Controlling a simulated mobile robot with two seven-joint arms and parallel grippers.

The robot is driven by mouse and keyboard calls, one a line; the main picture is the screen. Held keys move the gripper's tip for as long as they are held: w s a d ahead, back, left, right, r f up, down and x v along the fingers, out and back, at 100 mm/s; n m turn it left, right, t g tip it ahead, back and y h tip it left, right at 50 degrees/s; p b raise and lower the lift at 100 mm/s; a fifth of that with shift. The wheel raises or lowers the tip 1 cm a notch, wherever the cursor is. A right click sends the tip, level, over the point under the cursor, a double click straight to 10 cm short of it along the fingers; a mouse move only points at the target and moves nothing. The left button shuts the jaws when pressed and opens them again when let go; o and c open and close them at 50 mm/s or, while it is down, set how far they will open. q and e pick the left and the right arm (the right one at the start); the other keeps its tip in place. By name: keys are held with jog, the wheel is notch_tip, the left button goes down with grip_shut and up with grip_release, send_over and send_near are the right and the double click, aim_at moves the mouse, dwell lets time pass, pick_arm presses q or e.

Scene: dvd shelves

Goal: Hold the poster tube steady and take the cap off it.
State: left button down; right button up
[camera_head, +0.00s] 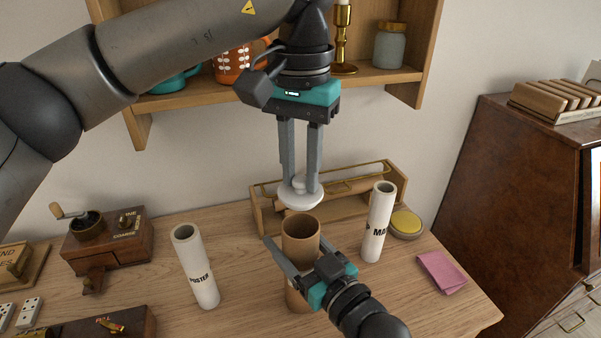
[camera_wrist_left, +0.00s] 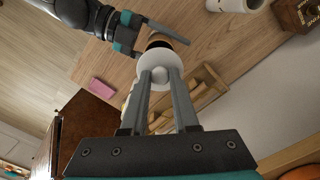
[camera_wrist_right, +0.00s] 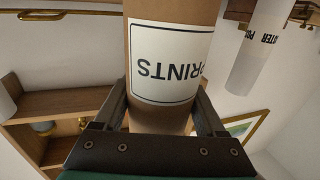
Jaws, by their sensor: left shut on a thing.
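The brown poster tube (camera_head: 300,243) stands upright on the desk with its top open. Its white label reads "PRINTS" in the right wrist view (camera_wrist_right: 172,62). My right gripper (camera_head: 295,241) has a finger on each side of the tube and is closed around it below the rim. My left gripper (camera_head: 300,184) points down, shut on the knob of the white round cap (camera_head: 300,198). The cap is above the tube's mouth, apart from it. In the left wrist view the cap (camera_wrist_left: 159,66) hides part of the tube mouth.
White tubes stand at left (camera_head: 196,268) and right (camera_head: 378,222). A wooden rack (camera_head: 262,215) is behind. A coffee grinder (camera_head: 106,243), yellow-topped round dish (camera_head: 406,224) and pink cloth (camera_head: 441,272) lie around. A wall shelf (camera_head: 375,75) with mugs hangs behind my left gripper.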

jog(key=o, duration=0.4)
jog(key=shift+s, duration=0.1)
